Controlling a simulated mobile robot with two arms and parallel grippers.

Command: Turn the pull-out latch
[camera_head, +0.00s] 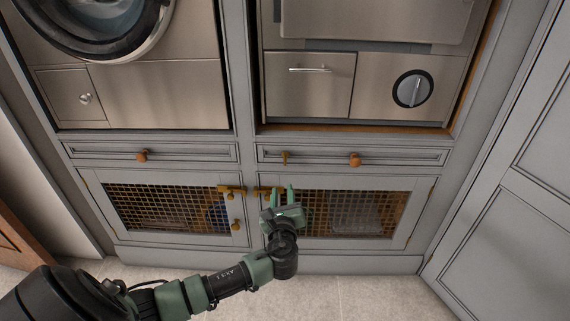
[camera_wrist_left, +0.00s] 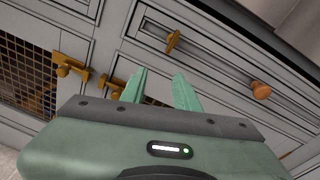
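A small brass turn latch (camera_head: 285,157) stands upright on the left part of the right-hand drawer front (camera_head: 320,156). It also shows in the left wrist view (camera_wrist_left: 173,41), just beyond my fingertips. My left gripper (camera_head: 285,190) is in front of the right mesh door, below the latch in the head view. Its two green fingers are apart with nothing visible between them, and they look apart from the latch. They also show in the left wrist view (camera_wrist_left: 160,76). My right gripper is not in view.
The right drawer has a round copper-brown knob (camera_head: 355,160), and the left drawer has another (camera_head: 142,155). Brass latches sit on the left mesh door (camera_head: 231,190) and the right one (camera_head: 262,191), close beside my gripper. A tall grey cabinet (camera_head: 510,215) stands at the right.

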